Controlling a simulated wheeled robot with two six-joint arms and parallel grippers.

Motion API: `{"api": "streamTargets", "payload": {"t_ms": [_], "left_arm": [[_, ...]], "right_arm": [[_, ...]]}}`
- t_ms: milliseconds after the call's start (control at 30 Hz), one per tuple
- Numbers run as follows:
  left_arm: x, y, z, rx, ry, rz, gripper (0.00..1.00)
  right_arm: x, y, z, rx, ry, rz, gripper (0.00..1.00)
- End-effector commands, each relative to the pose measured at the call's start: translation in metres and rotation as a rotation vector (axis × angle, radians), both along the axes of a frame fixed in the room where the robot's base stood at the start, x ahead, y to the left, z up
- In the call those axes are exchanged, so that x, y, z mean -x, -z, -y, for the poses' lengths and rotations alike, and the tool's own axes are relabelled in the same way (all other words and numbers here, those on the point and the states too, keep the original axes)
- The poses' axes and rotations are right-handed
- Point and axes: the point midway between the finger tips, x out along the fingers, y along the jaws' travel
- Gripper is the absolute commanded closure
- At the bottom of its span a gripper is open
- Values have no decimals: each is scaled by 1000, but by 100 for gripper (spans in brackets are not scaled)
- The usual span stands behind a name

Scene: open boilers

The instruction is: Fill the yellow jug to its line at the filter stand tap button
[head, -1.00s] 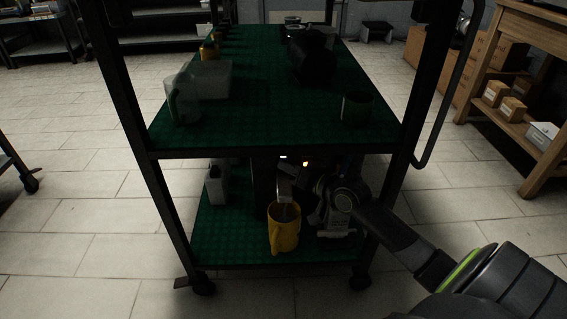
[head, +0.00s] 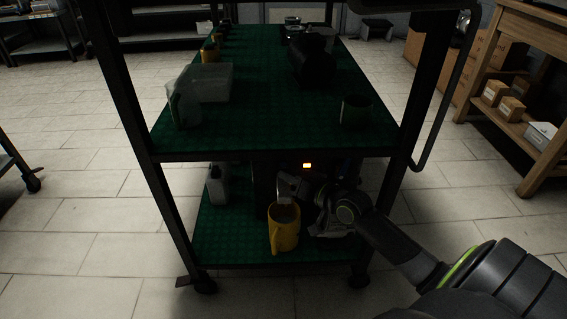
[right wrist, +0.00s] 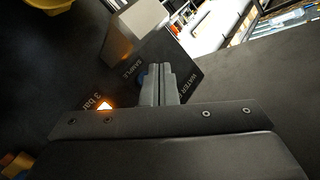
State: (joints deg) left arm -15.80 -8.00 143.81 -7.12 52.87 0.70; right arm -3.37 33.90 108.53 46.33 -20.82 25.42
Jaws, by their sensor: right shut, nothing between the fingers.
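The yellow jug (head: 284,236) stands upright on the cart's lower shelf, below a pale block-shaped spout (head: 286,187). Its open top shows brownish inside; the level and the line cannot be made out. The dark filter stand (head: 262,184) is behind it, with a small orange light (head: 306,166). My right gripper (right wrist: 158,72) is shut and empty, its tips at the dark panel between the words SAMPLE and WATER. A blue round part (right wrist: 142,82), perhaps a button, is partly hidden beside the fingers. A yellow edge, probably the jug (right wrist: 52,4), shows top left. My left gripper is not in view.
The cart's green upper shelf (head: 270,125) overhangs the work space, with a clear jug (head: 183,104), a dark green cup (head: 356,111) and other items on it. A grey-white bottle (head: 218,184) stands left on the lower shelf. Dark posts flank the opening.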

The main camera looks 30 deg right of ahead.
Motion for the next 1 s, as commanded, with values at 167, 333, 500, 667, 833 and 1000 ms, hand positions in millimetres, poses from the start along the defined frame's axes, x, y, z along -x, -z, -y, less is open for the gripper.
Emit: {"api": "streamTargets", "payload": {"t_ms": [167, 333, 500, 667, 833, 1000], "left_arm": [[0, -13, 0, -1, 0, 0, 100], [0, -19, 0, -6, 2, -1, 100], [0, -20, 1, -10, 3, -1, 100], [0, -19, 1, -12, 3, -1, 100], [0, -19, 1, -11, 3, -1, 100], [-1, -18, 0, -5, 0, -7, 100]], "right_arm": [[17, -3, -10, -2, 0, -2, 100], [30, -2, -18, -2, 0, -1, 100], [34, -1, -21, 0, 0, 1, 100], [34, -1, -21, 0, 0, 1, 100], [34, -1, -21, 0, 1, 1, 100], [34, -1, -21, 0, 1, 1, 100]]}}
